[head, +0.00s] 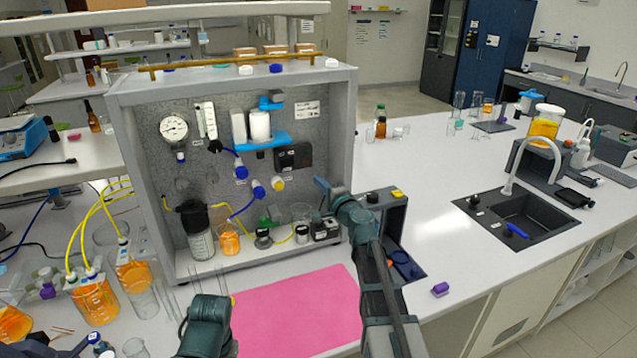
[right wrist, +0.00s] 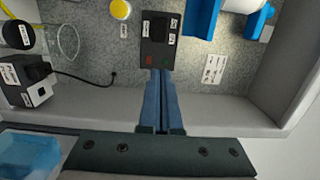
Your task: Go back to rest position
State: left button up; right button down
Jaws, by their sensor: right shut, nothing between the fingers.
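My right gripper (head: 320,184) reaches in at the right side of the grey rig cabinet (head: 345,120) in the head view. Its blue fingers lie together in the right wrist view (right wrist: 161,85), with nothing held. The fingertips appear close to the lower edge of the black switch box (right wrist: 158,42) there; I cannot tell whether they touch it. The box also shows in the head view (head: 293,157), on the rig's back panel. A teal part of my left arm shows at the bottom of the head view; its gripper does not show.
A pink mat (head: 295,312) lies clear in front of the rig. A flask with orange liquid (head: 228,237) and a dark-topped bottle (head: 200,240) stand inside the rig. Orange-filled beakers (head: 97,300) crowd the left. A sink (head: 518,215) is at the right.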

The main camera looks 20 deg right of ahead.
jog(key=s+a+f+n+g+y, duration=0.2)
jog(key=s+a+f+n+g, duration=0.15)
jog(key=a, duration=0.45)
jog(key=s+a+f+n+g+y, duration=0.25)
jog(key=s+a+f+n, duration=0.25)
jog(key=a, duration=0.4)
jog(key=s+a+f+n+g+y, duration=0.2)
jog(key=s+a+f+n+g, duration=0.15)
jog(key=a, duration=0.45)
jog(key=s+a+f+n+g+h+b, duration=0.1)
jog(key=s+a+f+n+g+h, duration=0.15)
jog(key=s+f, duration=0.35)
jog(key=s+a+f+n+g+h, duration=0.2)
jog(key=s+f+n+g, duration=0.15)
jog(key=s, duration=0.45)
jog(key=s+d+f+n+g+h, duration=0.2)
jog(key=s+d+h, duration=0.3)
jog(key=s, duration=0.5)
jog(key=shift+d+f+g+h+b, duration=0.15)
jog(key=shift+d+g+h+b, duration=0.15)
jog(key=shift+g+b, duration=0.1)
